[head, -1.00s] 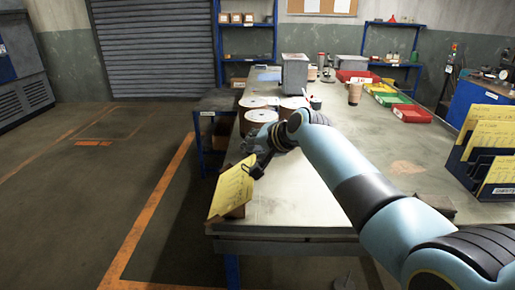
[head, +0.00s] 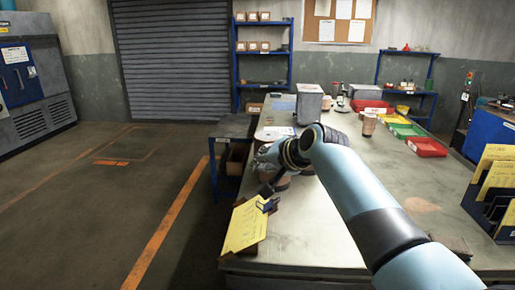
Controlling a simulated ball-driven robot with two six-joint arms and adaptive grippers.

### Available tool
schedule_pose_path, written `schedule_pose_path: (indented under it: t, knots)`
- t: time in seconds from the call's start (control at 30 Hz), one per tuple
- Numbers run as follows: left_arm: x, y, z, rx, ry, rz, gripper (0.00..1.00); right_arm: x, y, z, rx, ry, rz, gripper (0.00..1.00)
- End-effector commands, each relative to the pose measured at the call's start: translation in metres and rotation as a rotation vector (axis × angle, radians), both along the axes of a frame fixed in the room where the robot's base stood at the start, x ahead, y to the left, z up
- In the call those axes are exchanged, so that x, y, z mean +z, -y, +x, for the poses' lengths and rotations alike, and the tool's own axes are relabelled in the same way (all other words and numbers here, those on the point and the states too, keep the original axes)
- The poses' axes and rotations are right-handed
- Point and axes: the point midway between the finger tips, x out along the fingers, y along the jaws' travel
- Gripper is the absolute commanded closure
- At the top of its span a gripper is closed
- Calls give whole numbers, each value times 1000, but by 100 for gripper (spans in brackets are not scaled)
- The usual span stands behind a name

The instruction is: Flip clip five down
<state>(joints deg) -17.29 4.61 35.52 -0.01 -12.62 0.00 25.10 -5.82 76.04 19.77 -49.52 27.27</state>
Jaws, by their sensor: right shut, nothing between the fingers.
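A yellow sheet (head: 243,226) sits on a brown board at the near left corner of the workbench. A small dark blue clip (head: 267,204) is at the sheet's upper right edge. Any number on it is too small to read. My right gripper (head: 268,191) is shut and empty, just above the clip. I cannot tell whether its fingertips touch the clip. My right arm reaches in from the lower right and hides part of the bench. My left gripper is out of view.
The workbench (head: 350,215) is largely clear in the middle. White-topped reels (head: 273,133) stand beyond my gripper, partly hidden. A grey box (head: 310,103), a brown cup (head: 369,123) and coloured trays (head: 427,147) stand farther back. A blue rack (head: 487,215) with yellow sheets is at the right.

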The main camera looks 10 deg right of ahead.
Motion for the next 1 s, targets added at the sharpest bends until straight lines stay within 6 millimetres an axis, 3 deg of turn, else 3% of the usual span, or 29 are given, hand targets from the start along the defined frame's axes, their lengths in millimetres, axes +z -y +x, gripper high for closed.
schedule_pose_path:
  t: [0.23, 0.53, 0.83, 0.93, 1.0]
  knots:
    - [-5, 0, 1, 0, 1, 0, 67, 36, -14, -26, -1, 6, 2, 100]
    - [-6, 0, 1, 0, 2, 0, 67, 48, -18, -36, -1, 2, 2, 100]
    - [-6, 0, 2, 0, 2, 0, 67, 45, -16, -40, 0, -2, -9, 100]
    - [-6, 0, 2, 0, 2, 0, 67, 26, -1, -60, 8, -26, -62, 100]
    - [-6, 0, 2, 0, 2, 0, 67, 4, 16, -89, 24, -60, -132, 100]
